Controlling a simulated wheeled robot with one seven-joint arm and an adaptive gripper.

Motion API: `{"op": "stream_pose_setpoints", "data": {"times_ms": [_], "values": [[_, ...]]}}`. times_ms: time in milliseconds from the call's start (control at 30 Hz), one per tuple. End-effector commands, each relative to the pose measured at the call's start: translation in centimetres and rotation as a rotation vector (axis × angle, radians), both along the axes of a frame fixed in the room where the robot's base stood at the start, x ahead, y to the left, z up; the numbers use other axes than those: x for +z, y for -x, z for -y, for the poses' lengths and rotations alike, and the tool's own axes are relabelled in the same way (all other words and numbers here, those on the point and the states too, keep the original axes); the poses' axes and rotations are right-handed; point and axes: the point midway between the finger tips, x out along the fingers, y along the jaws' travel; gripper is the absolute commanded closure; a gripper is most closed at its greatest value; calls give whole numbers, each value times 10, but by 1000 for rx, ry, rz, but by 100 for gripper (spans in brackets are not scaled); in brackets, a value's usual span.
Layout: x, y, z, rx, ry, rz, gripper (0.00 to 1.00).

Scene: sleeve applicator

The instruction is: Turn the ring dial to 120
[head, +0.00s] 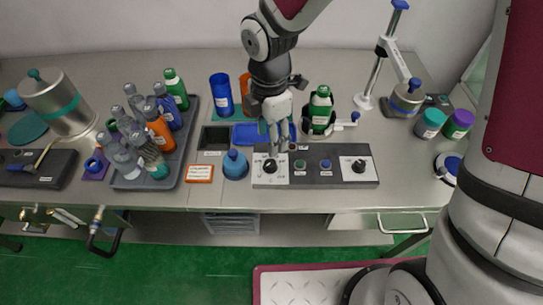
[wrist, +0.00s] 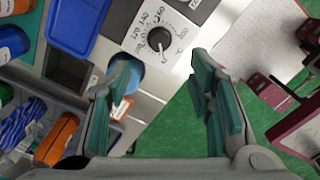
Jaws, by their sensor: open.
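A black round dial (head: 269,165) sits on a white plate at the left end of the grey control panel. In the wrist view the same black knob (wrist: 158,38) has a printed scale around it, with numbers that look like 120, 140 and 160. A small light pointer mark shows on the knob, but its exact reading is too small to tell. My gripper (head: 277,137) is above the panel near this dial, pointing down. In the wrist view my gripper (wrist: 160,72) has its teal-padded fingers wide apart, empty, with the knob beyond them and untouched.
A second black dial (head: 359,165) is at the panel's right end, with small buttons (head: 326,164) between. A blue round-topped item (head: 235,164) stands just left of the panel. A green bottle (head: 320,107) stands behind it. A tray of bottles (head: 124,183) is farther left.

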Motion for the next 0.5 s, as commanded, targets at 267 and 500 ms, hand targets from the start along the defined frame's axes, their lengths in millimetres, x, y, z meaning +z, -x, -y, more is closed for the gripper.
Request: {"op": "stream_pose_setpoints", "data": {"times_ms": [267,500], "values": [[-57,1,0,1,3,-4,52],[-93,1,0,0,2,-3,52]]}}
